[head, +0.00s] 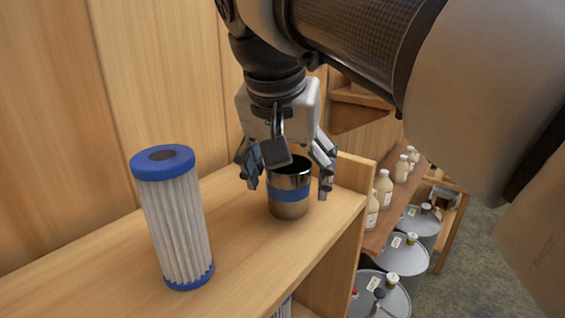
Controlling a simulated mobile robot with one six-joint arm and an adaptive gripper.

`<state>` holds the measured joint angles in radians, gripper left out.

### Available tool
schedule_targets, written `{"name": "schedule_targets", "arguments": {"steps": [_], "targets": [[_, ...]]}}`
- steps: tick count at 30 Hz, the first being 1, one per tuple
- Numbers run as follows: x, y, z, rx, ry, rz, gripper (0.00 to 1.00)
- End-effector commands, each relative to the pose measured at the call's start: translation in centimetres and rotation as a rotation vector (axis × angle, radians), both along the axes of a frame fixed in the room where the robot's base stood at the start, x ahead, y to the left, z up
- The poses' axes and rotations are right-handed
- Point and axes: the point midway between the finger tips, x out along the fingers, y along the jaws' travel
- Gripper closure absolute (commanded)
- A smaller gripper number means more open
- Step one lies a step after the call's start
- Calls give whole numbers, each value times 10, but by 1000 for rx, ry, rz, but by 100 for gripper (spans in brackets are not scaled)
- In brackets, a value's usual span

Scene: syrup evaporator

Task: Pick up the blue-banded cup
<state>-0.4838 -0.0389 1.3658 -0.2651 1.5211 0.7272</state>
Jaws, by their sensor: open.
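The blue-banded cup (289,196) is a shiny metal cup with a blue band around its middle. It stands upright on the wooden shelf top (236,262), near the right end. My gripper (286,182) points down from above with its fingers spread. One finger is to the left of the cup and one to the right, at about the height of its upper half. The gripper is open. A dark part of the gripper hides some of the cup's rim, and I cannot tell whether a finger touches the cup.
A white pleated filter with blue end caps (176,222) stands left of the cup. A wooden wall (60,120) rises behind the shelf. Jugs (383,188) and metal drums (401,258) stand lower at the right. The shelf between filter and cup is clear.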

Motion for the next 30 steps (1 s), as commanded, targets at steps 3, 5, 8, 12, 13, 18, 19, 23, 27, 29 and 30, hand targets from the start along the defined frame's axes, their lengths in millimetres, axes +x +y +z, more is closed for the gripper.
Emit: {"name": "schedule_targets", "arguments": {"steps": [3, 5, 8, 12, 13, 18, 19, 23, 27, 29, 30], "targets": [[8, 1, -19, -2, 5, -2, 23], [11, 0, -27, -2, 5, -2, 23], [15, -1, -35, -2, 4, -1, 23], [16, -1, -38, -1, 1, 0, 23], [16, -1, -38, -1, 1, 0, 23], [16, -1, -38, -1, 1, 0, 27], [16, -1, -38, -1, 1, 0, 29], [16, -1, -38, -1, 1, 0, 37], [16, -1, -38, -1, 1, 0, 47], [16, -1, -38, -1, 1, 0, 51], [16, -1, -38, -1, 1, 0, 53]]}}
